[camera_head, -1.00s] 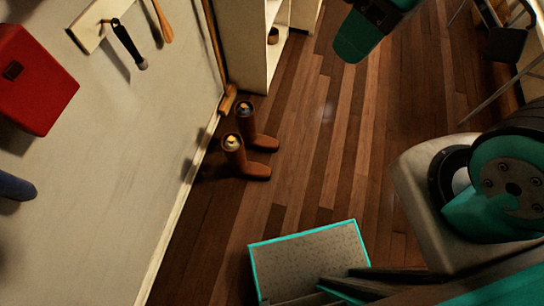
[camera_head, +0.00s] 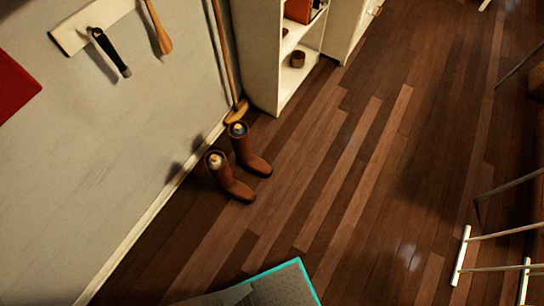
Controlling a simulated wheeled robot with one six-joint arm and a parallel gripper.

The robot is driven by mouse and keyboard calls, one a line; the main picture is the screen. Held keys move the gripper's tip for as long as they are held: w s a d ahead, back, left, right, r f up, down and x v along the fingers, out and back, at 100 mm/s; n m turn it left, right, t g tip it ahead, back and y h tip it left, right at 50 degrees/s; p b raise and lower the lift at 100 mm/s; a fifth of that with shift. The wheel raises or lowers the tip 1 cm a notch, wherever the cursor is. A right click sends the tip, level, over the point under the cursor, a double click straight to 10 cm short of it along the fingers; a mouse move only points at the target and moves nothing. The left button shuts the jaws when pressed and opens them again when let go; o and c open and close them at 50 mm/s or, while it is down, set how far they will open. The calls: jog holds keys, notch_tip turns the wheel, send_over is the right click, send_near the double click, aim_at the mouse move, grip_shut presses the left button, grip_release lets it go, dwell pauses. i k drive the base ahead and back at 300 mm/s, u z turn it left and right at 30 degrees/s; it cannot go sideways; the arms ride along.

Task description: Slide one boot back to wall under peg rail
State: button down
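Two brown boots stand upright on the wood floor near the wall. The nearer boot (camera_head: 232,184) is lower in the head view, and the farther boot (camera_head: 248,153) is just up and right of it. Their toes point right, away from the wall. Each has something pale or dark showing in its top. The peg rail (camera_head: 95,24) is on the wall at the upper left, with a dark-handled tool and a wooden-handled tool hanging from it. The wall (camera_head: 100,150) meets the floor at a pale baseboard left of the boots. My gripper is not in view.
A broom (camera_head: 237,112) leans in the corner beside a white shelf unit (camera_head: 262,60). A small brown pot (camera_head: 298,58) sits on the low shelf. White-footed legs (camera_head: 463,255) stand at right. The middle floor is clear.

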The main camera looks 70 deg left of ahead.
aim_at(223, 176)
jog(key=z, duration=0.3)
jog(key=k, duration=1.35)
jog(key=u, duration=1.6)
jog(key=i, duration=0.5)
jog(key=z, duration=0.05)
